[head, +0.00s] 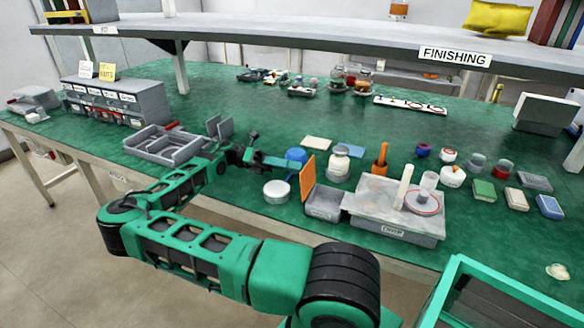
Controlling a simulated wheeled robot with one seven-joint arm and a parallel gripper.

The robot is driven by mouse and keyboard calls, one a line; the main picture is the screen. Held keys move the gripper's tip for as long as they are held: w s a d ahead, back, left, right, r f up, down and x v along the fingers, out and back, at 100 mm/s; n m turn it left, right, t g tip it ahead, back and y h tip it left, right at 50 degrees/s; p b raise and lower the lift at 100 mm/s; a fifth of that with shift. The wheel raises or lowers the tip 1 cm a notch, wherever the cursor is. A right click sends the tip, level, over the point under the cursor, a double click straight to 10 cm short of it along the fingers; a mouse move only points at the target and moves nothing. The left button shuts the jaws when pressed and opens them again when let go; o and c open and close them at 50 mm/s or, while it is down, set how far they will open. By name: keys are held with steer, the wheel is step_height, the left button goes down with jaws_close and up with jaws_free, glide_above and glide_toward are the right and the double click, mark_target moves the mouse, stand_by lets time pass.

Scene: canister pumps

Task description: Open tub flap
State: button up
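A small grey tub (323,203) stands near the front edge of the green bench, left of a grey box with a label. An orange flap (307,179) stands upright at the tub's left side, and the tub's top looks uncovered. My gripper (296,163) reaches in from the left, with its green end close to the flap's upper left side. I cannot tell whether it touches the flap. The fingers overlap in this view, so their opening is not clear. Nothing is visibly held.
A blue round item (296,155) and a white round container (277,191) lie close to my gripper. A white-lidded jar (339,163) stands behind the tub. The labelled grey box (395,227) is to its right. Grey trays (165,147) lie left.

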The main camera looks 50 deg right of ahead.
steer(key=v, duration=1.1)
